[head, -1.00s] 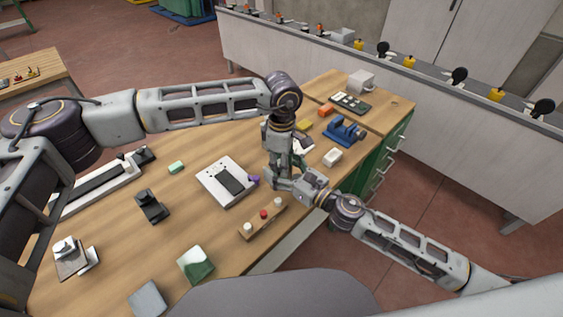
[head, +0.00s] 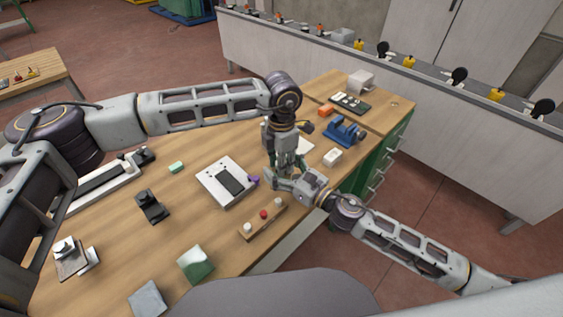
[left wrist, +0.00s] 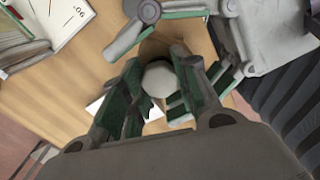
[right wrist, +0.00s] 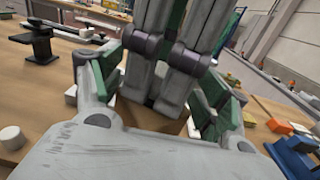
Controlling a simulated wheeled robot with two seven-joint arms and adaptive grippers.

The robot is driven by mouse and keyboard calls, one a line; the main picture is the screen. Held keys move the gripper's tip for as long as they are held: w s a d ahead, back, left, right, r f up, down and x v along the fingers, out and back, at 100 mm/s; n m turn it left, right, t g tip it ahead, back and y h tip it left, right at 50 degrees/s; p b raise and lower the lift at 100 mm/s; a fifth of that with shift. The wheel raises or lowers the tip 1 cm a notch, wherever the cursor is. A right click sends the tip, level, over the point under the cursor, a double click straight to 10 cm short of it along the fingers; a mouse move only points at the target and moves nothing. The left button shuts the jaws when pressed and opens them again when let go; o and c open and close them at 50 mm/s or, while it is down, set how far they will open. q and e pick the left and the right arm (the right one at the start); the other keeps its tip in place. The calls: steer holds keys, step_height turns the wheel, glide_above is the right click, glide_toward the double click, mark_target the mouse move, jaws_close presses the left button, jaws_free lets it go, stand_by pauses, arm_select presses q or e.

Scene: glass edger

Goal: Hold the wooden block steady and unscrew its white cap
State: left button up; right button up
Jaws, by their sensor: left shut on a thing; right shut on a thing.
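My left gripper (head: 282,168) points straight down over the table's near right part. In the left wrist view its fingers (left wrist: 158,90) are shut around the round white cap (left wrist: 159,78). The brown wooden block (left wrist: 152,48) shows just behind the cap there, mostly covered. My right gripper (head: 284,181) reaches in from the right, low and level. In the right wrist view its fingers (right wrist: 160,100) are shut on the wooden block (right wrist: 163,122), of which a brown strip shows below the left fingers. In the head view the grippers hide both block and cap.
A wooden strip with knobs (head: 255,226) lies close in front of the grippers. A grey plate (head: 208,181) with a dark pad is to their left. A white block (head: 332,158) and a blue vise (head: 345,131) stand to the right. The table's front edge is near.

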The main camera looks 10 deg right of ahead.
arm_select(q)
steer(key=n, duration=0.6)
steer(key=shift+w, duration=0.1)
steer(key=n, duration=0.5)
steer(key=shift+r+n, duration=0.1)
steer(key=shift+n, duration=0.3)
steer(key=n, duration=1)
steer(key=shift+n, duration=0.3)
steer(key=n, duration=0.6)
steer(key=shift+n, duration=0.4)
steer(key=shift+d+n, duration=0.2)
steer(key=shift+n, duration=0.5)
steer(key=shift+s+d+r+n, duration=0.2)
steer(key=shift+s+d+n, duration=0.3)
steer(key=shift+n, duration=0.4)
steer(key=shift+w+n, duration=0.1)
steer(key=shift+n, duration=0.2)
steer(key=shift+w+a+n, duration=0.15)
steer(key=shift+a+n, duration=0.3)
steer(key=shift+n, duration=0.05)
